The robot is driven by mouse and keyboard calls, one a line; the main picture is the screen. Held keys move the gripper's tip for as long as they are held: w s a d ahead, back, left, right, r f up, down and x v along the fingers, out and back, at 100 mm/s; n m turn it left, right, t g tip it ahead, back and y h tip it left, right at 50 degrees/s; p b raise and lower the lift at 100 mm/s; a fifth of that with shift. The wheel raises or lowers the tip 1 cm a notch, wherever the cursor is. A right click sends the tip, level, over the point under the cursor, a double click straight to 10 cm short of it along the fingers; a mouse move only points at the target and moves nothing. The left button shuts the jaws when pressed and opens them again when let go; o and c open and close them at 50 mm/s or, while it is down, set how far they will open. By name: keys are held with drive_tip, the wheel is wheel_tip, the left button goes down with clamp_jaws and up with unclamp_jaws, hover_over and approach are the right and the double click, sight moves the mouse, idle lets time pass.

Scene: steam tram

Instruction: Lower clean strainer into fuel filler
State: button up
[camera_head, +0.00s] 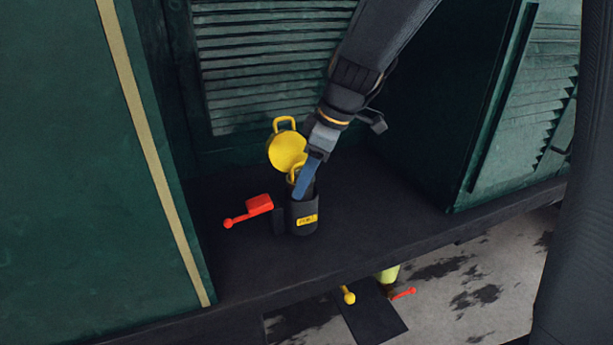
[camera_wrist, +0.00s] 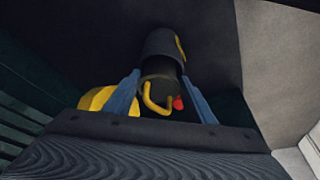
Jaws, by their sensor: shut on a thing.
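The fuel filler (camera_head: 304,220) is a black upright cylinder with a yellow label, standing on the dark ledge. Its round yellow lid (camera_head: 284,150) is swung open behind it. My gripper (camera_head: 299,194) points down at the filler mouth, its blue fingers reaching the rim. In the wrist view my gripper (camera_wrist: 162,77) has a finger on either side of the strainer, shut on it. The strainer's yellow looped handle (camera_wrist: 157,100) shows between the fingers. The strainer's body is mostly hidden, and I cannot tell how deep it sits. The filler (camera_wrist: 162,45) lies beyond the fingertips.
A red lever (camera_head: 250,209) sticks out left of the filler. Green louvred panels (camera_head: 270,60) stand behind, and a green wall (camera_head: 90,170) stands at left. The ledge to the right is clear. Below its edge are a yellow knob (camera_head: 348,296) and a red handle (camera_head: 403,293).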

drive_tip(key=shift+f, duration=0.1)
drive_tip(key=shift+f+b, duration=0.4)
drive_tip(key=shift+b, duration=0.1)
drive_tip(key=shift+r, duration=0.1)
drive_tip(key=o, duration=1.3)
drive_tip(key=shift+c, duration=0.2)
drive_tip(key=o, duration=0.5)
drive_tip(key=shift+c, duration=0.2)
